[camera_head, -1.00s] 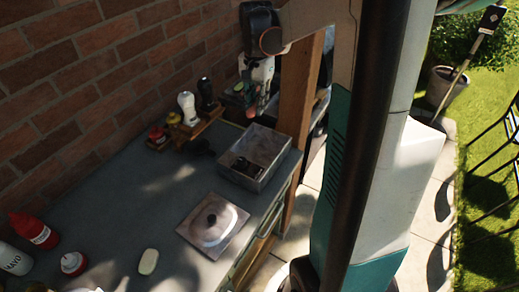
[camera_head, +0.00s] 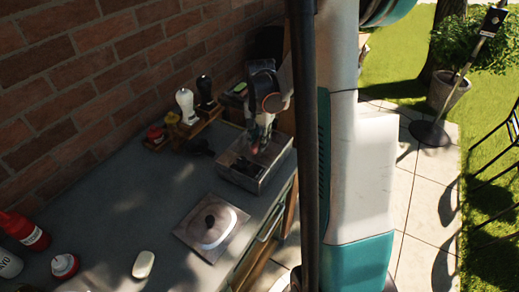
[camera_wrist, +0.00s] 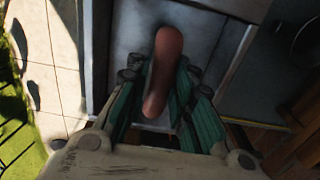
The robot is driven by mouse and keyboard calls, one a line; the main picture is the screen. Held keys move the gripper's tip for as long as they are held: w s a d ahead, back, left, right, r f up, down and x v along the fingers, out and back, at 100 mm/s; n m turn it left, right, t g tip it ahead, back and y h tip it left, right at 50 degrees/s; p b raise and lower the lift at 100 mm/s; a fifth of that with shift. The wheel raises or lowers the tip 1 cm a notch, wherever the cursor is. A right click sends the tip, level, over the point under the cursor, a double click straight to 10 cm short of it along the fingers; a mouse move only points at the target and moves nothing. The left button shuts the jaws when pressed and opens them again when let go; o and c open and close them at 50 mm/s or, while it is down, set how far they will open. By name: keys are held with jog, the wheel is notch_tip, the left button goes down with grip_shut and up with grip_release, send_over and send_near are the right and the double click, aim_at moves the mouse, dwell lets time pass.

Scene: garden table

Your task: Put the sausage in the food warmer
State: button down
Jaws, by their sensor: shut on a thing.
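My gripper (camera_head: 258,137) is shut on the reddish-brown sausage (camera_wrist: 164,68), which lies between the teal fingers in the wrist view. In the head view the sausage (camera_head: 254,149) shows only as a small reddish patch below the gripper. The food warmer (camera_head: 262,186), an open metal box, stands on the counter's right end. The gripper and sausage are over its opening, and the wrist view shows a metal surface behind the sausage. Whether the sausage touches the inside cannot be told. Dark contents in the box are partly hidden.
A square metal lid with a dark knob (camera_head: 212,226) lies on the grey counter (camera_head: 120,215) in front of the box. A wooden rack with shakers (camera_head: 186,106) stands behind left, by the brick wall. Sauce bottles (camera_head: 24,230) and a pale oval object (camera_head: 143,264) are at front left.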

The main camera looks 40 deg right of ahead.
jog(key=shift+f+b, duration=0.45)
jog(key=shift+f, duration=1.45)
jog(key=shift+f, duration=0.2)
jog(key=c, duration=1.4)
grip_release()
jog(key=shift+r, duration=0.1)
notch_tip(320, 180, up, 12)
jog(key=p, duration=0.3)
jog(key=shift+r, duration=0.1)
